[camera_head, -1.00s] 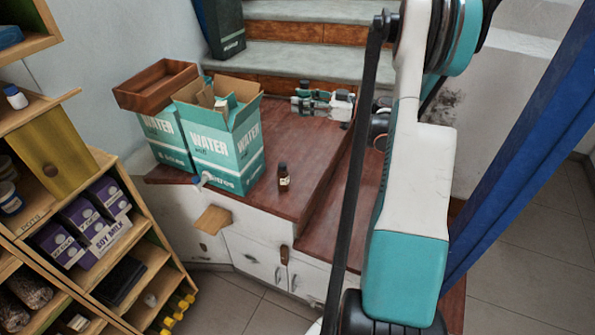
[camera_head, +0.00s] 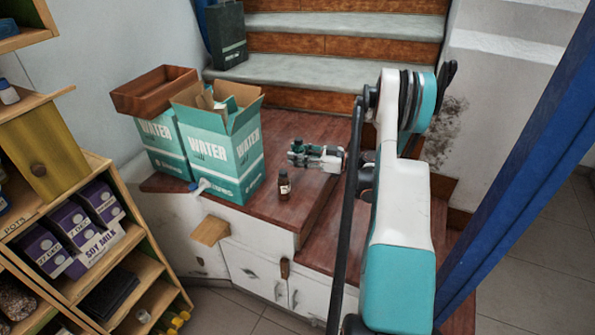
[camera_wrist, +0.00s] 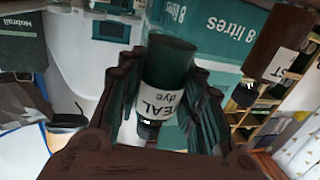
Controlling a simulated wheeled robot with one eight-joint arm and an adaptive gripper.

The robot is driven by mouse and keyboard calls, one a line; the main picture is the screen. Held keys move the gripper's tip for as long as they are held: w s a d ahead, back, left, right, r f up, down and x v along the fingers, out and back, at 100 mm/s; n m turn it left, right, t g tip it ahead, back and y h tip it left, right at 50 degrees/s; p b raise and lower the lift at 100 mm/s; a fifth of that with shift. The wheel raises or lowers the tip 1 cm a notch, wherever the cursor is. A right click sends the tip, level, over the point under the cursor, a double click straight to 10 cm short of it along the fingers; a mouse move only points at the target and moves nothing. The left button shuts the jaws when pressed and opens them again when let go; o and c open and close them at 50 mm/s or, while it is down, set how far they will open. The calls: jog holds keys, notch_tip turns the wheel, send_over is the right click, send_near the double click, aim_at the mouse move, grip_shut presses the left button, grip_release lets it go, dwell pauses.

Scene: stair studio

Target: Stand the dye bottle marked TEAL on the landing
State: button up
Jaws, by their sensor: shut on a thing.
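The TEAL dye bottle (camera_wrist: 170,62) is dark green with a white label, and sits between the two fingers of my gripper (camera_wrist: 165,92) in the wrist view. In the head view my gripper (camera_head: 300,157) is shut on it, and only a small dark green part of the bottle (camera_head: 297,147) shows. The gripper is over the landing (camera_head: 335,126), a dark red wooden surface below the grey steps. Whether the bottle touches the landing cannot be told.
A brown bottle (camera_head: 284,187) stands on the landing near the gripper; it also shows in the wrist view (camera_wrist: 268,35). Teal WATER boxes (camera_head: 212,165) stand to the left, with a wooden tray (camera_head: 152,92) on top. A dark bag (camera_head: 227,35) stands on the steps.

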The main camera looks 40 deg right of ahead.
jog(key=shift+f+b, duration=0.8)
jog(key=shift+f, duration=1.7)
jog(key=shift+f, duration=0.1)
jog(key=o, duration=1.2)
jog(key=shift+s, duration=0.1)
jog(key=p+v, duration=0.4)
jog(key=v, duration=0.8)
